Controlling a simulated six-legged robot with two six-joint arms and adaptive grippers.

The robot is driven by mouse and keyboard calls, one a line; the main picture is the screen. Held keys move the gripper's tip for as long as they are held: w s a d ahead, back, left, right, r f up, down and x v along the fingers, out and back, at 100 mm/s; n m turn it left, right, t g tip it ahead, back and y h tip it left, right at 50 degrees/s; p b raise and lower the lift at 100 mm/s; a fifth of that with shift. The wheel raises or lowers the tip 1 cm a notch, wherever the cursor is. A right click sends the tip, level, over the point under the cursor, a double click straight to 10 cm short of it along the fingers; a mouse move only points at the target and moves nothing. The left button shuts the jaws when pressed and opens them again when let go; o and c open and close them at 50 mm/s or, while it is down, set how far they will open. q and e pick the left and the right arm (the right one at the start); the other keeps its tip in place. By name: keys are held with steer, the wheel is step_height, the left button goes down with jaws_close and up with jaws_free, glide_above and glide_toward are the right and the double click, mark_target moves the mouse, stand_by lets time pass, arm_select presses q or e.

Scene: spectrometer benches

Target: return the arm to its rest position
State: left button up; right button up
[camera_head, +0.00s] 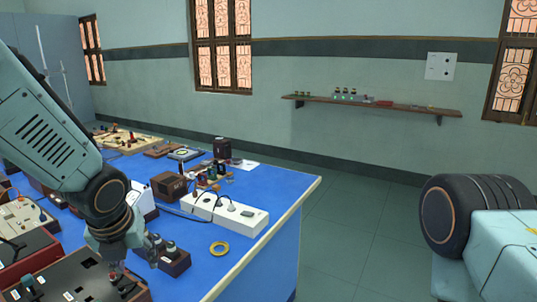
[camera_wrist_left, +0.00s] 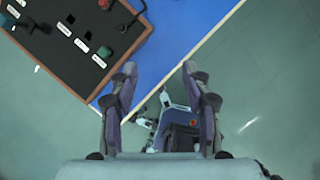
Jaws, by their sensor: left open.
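My left arm (camera_head: 45,130) comes in from the left in the head view and reaches down over the blue bench (camera_head: 290,185). Its gripper (camera_head: 135,262) is above the near part of the bench, beside a dark-topped box with knobs (camera_head: 75,280). In the left wrist view the two fingers of the left gripper (camera_wrist_left: 159,75) stand apart with nothing between them. Below them show the bench's corner and the floor. The dark box with knobs and labels (camera_wrist_left: 75,40) lies to the upper left there. My right gripper is not in view; a part of my right arm (camera_head: 480,215) shows at the right.
A shelf (camera_head: 400,107) hangs on the far wall. The floor (camera_head: 345,225) right of the bench is clear.

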arm_select(q)
steer(key=s+d+f+n+g+h+b, duration=0.1)
steer(key=s+f+n, duration=0.35)
steer(key=f, duration=0.25)
steer(key=s+d+f+n, duration=0.1)
steer(key=s+f+n, duration=0.3)
steer(key=f+n, duration=0.25)
steer(key=s+d+f+n+g+h+b, duration=0.1)
steer(key=s+f+n, duration=0.35)
steer(key=f, duration=0.25)
steer(key=s+f+n+g, duration=0.1)
steer(key=s+f+n, duration=0.4)
steer(key=s+n, duration=0.4)
steer(key=s+f+n+g+b, duration=0.1)
steer(key=s+f+n, duration=0.5)
steer(key=s+n, duration=0.3)
steer(key=shift+s+a+y, duration=0.4)
arm_select(e)
steer(key=shift+a+f, duration=0.2)
steer(key=shift+f, duration=1.25)
